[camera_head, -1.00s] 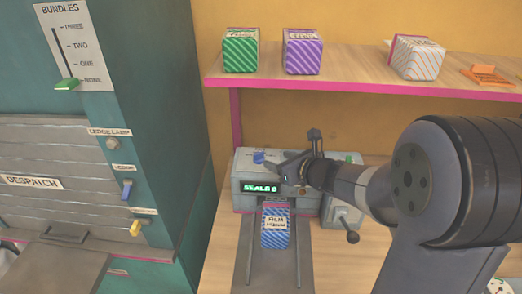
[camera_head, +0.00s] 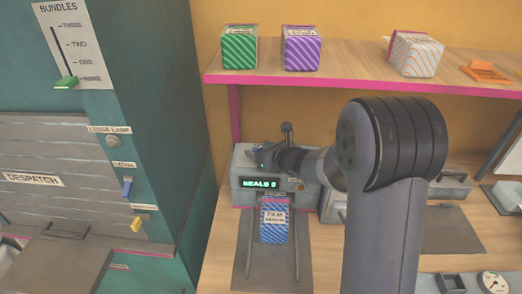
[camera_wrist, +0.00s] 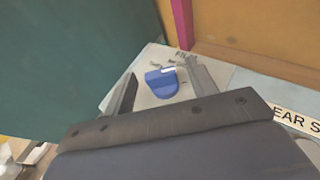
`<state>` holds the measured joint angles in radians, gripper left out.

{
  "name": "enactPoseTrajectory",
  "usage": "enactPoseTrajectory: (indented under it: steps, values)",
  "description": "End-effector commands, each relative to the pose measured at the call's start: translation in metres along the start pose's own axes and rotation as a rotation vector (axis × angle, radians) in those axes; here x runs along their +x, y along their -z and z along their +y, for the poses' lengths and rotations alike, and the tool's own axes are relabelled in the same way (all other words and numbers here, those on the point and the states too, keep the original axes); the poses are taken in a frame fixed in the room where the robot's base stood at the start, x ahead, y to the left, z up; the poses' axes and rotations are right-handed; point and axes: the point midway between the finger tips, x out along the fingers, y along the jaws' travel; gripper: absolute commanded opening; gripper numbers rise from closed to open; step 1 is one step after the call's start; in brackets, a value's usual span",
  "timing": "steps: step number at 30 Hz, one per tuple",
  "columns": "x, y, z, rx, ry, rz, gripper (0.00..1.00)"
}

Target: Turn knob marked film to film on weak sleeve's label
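The blue knob (camera_wrist: 161,85) sits on the pale top of the press (camera_wrist: 146,62), with a small dark label beside it that is too blurred to read surely. My gripper (camera_wrist: 164,92) is open, with one finger on each side of the knob; I cannot tell whether either touches it. In the head view my gripper (camera_head: 262,157) is over the top of the grey press (camera_head: 242,197) and hides most of the knob.
The press display (camera_head: 259,184) reads "SEALS 0". A shelf (camera_head: 350,65) above holds green (camera_head: 239,47), purple (camera_head: 301,48) and white-orange (camera_head: 413,54) boxes. The teal despatch cabinet (camera_head: 160,190) stands close on the left.

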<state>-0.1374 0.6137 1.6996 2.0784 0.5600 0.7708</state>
Motion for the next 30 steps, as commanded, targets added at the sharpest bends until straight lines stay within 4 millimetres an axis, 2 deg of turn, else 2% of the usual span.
enactPoseTrajectory:
  steps: [2, 16, 23, 30]
  values:
    - [-0.0002, 0.0, 0.0, 0.0, 0.0, 0.0, 0.49]
    - [-0.0004, 0.0001, 0.0, 0.0, 0.0, 0.0, 0.1]
    - [-0.0008, -0.0006, -0.0008, -0.005, -0.015, 0.0, 0.1]
    - [-0.0015, -0.0018, -0.0037, -0.042, -0.105, 0.002, 0.1]
